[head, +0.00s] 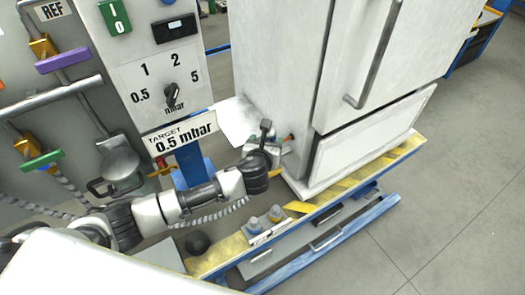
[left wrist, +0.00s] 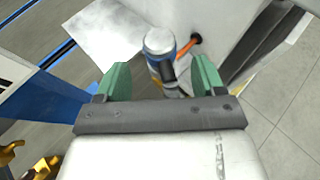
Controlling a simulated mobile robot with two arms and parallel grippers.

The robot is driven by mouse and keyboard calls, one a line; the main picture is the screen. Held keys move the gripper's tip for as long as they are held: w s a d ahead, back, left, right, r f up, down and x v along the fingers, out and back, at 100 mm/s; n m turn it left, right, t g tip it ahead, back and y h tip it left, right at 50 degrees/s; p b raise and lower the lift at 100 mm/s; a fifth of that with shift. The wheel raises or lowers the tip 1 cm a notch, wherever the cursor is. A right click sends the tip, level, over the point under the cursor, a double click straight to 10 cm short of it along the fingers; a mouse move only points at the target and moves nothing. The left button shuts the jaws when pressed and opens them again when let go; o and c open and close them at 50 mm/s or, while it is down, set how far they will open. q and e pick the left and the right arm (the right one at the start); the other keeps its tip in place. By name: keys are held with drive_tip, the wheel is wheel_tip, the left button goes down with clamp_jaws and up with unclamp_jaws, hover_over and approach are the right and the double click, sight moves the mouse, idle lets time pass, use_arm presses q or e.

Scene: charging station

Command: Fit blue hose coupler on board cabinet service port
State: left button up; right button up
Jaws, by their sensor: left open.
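The white cabinet (head: 280,80) stands on a platform with yellow and black edging. In the left wrist view an orange stub (left wrist: 188,46) with a dark ring sticks out of the cabinet's side; its tip shows in the head view (head: 289,137). A coupler with a light grey top and a blue band (left wrist: 158,50) is beside the stub, between and beyond my green fingertips. I cannot tell whether it touches the stub. My left gripper (left wrist: 158,82) is open, close to the cabinet side; its fingers are mostly hidden in the head view. My right gripper is not in view.
A grey panel with a pressure dial (head: 171,95) and a "0.5 mbar" target sign (head: 182,132) stands left of the cabinet. Two grey-blue capped pieces (head: 275,213) sit on the platform front. Open floor (head: 460,190) lies to the right.

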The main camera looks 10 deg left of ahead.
use_arm(q)
drive_tip(key=v, duration=0.7)
drive_tip(key=shift+s, duration=0.1)
idle(0.4)
